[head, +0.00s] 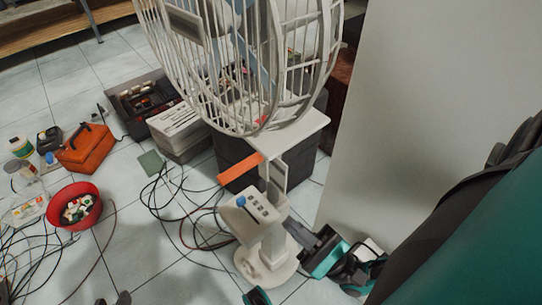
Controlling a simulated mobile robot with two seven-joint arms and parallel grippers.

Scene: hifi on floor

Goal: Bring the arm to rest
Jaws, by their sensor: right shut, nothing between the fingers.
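My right gripper (318,250), black and teal, is at the lower middle right and linked to my arm at the right edge. It is shut and holds nothing. It appears in front of the lower right side of the white fan's base; whether it touches the base I cannot tell. Of my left gripper (113,299) only two dark tips show at the bottom edge, left of the middle. They look a little apart, with nothing visible between them; the rest is out of frame.
A white fan (232,125) with a control box stands close to my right gripper, beside a pale wall (430,80). An orange toolbox (85,148), a red bowl (75,206) of small parts and loose cables (200,225) lie on the tiled floor. Bare tiles show at lower left.

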